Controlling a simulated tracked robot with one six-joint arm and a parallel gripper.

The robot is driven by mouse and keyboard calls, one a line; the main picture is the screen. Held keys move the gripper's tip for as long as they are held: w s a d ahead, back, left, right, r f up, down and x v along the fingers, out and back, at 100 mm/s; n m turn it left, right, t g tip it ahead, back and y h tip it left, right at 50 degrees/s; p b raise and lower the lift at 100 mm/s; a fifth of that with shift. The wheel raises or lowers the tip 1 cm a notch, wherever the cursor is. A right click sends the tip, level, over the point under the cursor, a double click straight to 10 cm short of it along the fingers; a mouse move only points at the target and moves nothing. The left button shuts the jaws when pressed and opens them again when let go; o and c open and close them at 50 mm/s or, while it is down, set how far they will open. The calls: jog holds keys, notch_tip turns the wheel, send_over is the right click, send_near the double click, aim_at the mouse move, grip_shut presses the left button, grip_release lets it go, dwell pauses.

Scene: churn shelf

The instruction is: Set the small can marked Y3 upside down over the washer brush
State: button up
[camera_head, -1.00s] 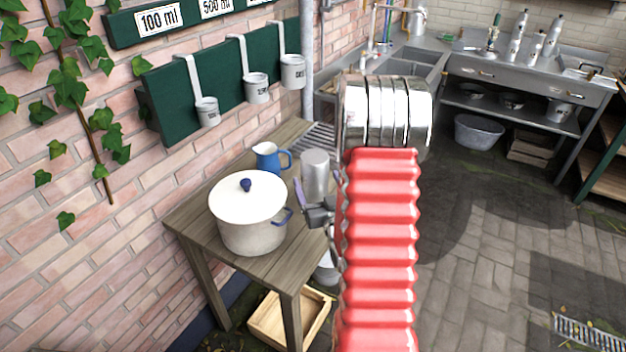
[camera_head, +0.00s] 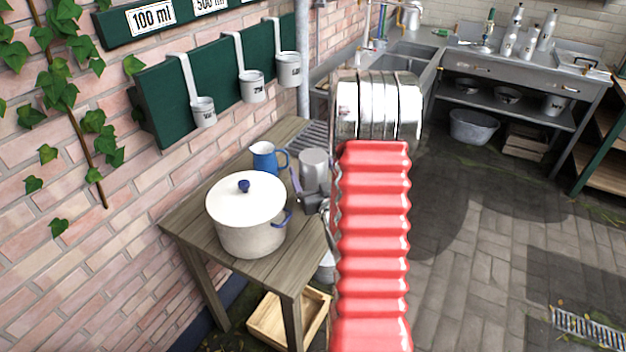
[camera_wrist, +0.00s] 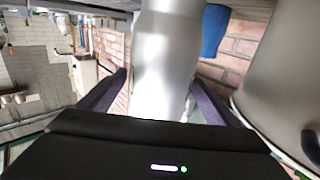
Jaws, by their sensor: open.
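A plain grey metal can (camera_head: 314,166) stands on the wooden table, beside the blue jug; no marking is readable on it. My gripper (camera_head: 311,186) is open at this can, partly hidden behind my red arm sleeve. In the wrist view the can (camera_wrist: 165,62) rises between the two spread dark fingers (camera_wrist: 158,95), with no clear grip on it. An upright green-tipped item (camera_head: 489,30), possibly the washer brush, stands on the far metal counter. Several metal cans or bottles (camera_head: 528,38) with small dark marks stand to its right; the marks are too small to read.
A lidded cream pot (camera_head: 247,232) stands close left of my gripper, and a blue jug (camera_head: 264,160) behind it. Measuring cups (camera_head: 252,88) hang on the green wall board. A metal sink (camera_head: 410,62) lies beyond. The paved floor (camera_head: 470,250) at right is mostly clear.

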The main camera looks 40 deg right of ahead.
aim_at(314, 156)
jog(key=shift+c, duration=0.7)
jog(key=c, duration=1.3)
jog(key=shift+c, duration=0.3)
jog(key=shift+r, duration=0.1)
jog(key=shift+r, duration=4.95)
